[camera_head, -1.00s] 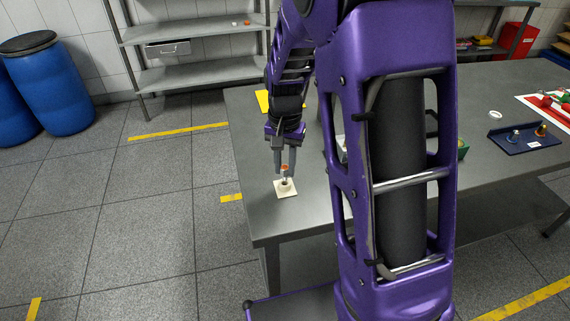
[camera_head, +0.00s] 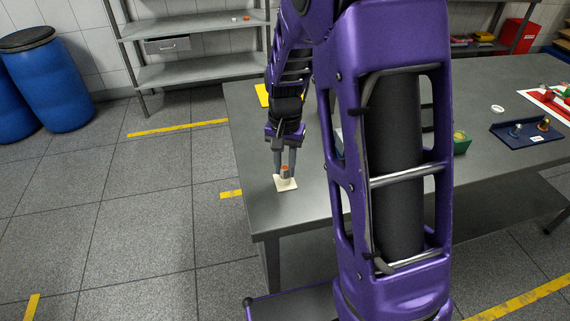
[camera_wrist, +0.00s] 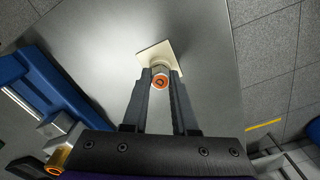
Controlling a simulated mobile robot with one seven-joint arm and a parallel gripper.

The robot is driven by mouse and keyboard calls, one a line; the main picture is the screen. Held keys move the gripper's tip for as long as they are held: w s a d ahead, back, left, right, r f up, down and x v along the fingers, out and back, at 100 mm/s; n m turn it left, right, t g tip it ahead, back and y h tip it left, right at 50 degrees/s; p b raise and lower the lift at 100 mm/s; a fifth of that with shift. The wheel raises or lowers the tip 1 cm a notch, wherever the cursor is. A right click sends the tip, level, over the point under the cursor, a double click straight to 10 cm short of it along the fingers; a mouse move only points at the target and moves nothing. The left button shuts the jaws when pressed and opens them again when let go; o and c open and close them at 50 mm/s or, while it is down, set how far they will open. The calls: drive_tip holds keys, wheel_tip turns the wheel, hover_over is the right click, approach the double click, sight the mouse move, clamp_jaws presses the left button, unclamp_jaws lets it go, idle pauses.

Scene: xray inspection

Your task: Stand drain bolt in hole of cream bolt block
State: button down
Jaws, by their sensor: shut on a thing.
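The drain bolt (camera_wrist: 160,79), with an orange ring on its top and a grey body, is upright between my fingertips. My gripper (camera_wrist: 160,75) is shut on it, directly over the cream bolt block (camera_wrist: 150,52). The block is a flat cream square with a raised round collar, lying on the table near its left edge. In the head view my gripper (camera_head: 285,170) hangs straight down over the block (camera_head: 286,184). The fingers and bolt hide the hole, so I cannot tell how far the bolt is in it.
The grey table (camera_head: 245,205) is bare around the block. A dark blue tray (camera_head: 525,135) with several upright pieces is at the right. A green box (camera_head: 461,143) shows beside my arm. In the wrist view a blue object (camera_wrist: 50,85) with metal pieces lies left.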

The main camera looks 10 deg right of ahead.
sight(285, 167)
drive_tip(key=shift+f, duration=0.15)
drive_tip(key=c, duration=0.6)
unclamp_jaws()
wheel_tip(285, 167, up, 18)
drive_tip(key=p, duration=0.2)
drive_tip(key=shift+f+p, duration=0.2)
drive_tip(key=shift+p, duration=0.15)
